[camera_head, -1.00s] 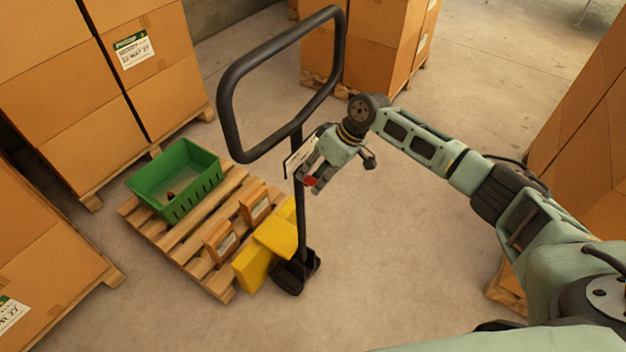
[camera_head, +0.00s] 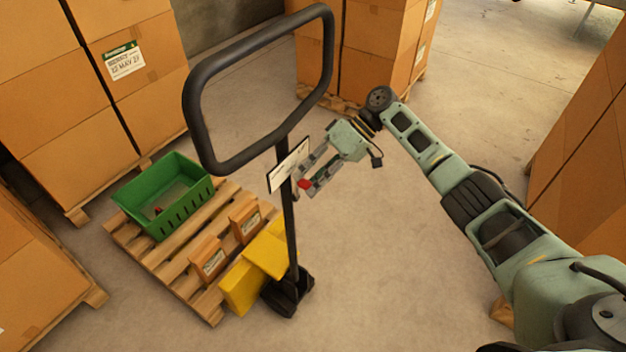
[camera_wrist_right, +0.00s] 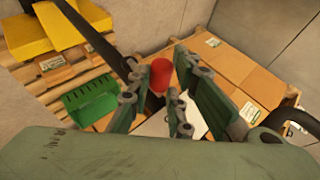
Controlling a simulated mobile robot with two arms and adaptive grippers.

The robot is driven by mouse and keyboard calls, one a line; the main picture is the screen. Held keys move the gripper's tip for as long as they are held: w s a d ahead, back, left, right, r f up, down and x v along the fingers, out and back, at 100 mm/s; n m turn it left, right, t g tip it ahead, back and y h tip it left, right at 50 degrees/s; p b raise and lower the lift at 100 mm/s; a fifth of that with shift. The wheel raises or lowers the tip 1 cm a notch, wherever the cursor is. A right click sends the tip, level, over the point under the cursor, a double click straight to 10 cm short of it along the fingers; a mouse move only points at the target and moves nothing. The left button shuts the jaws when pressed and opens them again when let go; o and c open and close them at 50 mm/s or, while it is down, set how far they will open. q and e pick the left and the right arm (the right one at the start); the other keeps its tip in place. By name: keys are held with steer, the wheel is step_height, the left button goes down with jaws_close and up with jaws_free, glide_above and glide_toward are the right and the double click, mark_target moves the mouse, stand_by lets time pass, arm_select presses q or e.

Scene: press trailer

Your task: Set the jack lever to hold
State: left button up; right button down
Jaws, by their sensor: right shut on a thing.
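The pallet jack has a black loop handle (camera_head: 192,105) on an upright post (camera_head: 289,225). A small white plate (camera_head: 289,166) sits on the post below the loop; its marks are too small to read. The jack lever shows as a red knob (camera_head: 305,184) just right of the post. My right gripper (camera_head: 308,184) is shut on the red knob. In the right wrist view the red knob (camera_wrist_right: 160,75) is between the fingers of my right gripper (camera_wrist_right: 160,90). The lever's arm is mostly hidden. My left gripper is not in view.
A wooden pallet (camera_head: 150,255) stands left of the jack, bearing a green crate (camera_head: 185,205) and small boxes (camera_head: 208,260). Yellow parts (camera_head: 243,290) lie by the jack's foot. Stacked cartons (camera_head: 130,75) stand left, behind and right. The floor (camera_head: 390,270) in front is clear.

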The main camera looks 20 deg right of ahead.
steer(key=shift+w, duration=0.1)
steer(key=c, duration=1.7)
jaws_free()
steer(key=shift+o, duration=0.2)
steer(key=v, duration=1.2)
